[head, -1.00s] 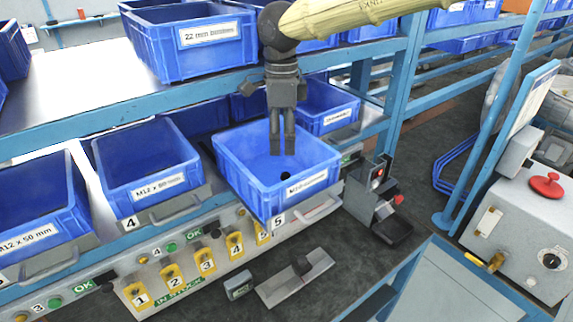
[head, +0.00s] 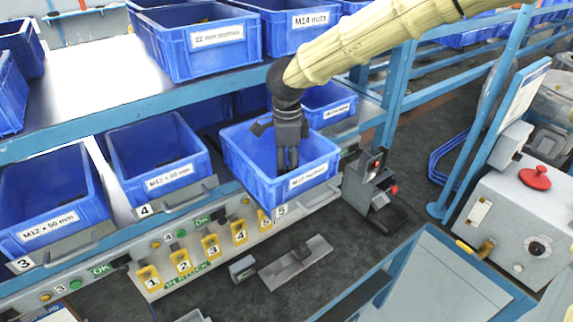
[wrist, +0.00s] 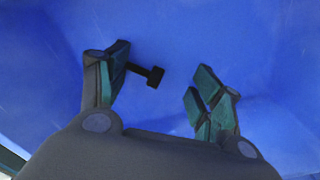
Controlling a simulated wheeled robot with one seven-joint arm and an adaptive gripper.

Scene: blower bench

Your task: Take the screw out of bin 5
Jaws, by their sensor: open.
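Bin 5 (head: 240,165) is a blue bin with a white label, above the "5" tag at the right end of the lower row. My gripper (head: 288,168) reaches down inside it from above. In the wrist view my gripper (wrist: 160,90) is open, with its two green-padded fingers apart. A dark screw (wrist: 153,77) lies on the blue bin floor between the fingers, nearer the left one. Its head points right and its shank runs toward the left fingertip, which hides the shank's end. I cannot tell if they touch. In the head view my gripper hides the screw.
Bin 4 (head: 150,145) stands to the left, and a shelf with more blue bins (head: 195,40) is above. A black and grey device (head: 375,190) stands close to the right of bin 5. A flat grey plate (head: 297,263) lies on the bench in front.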

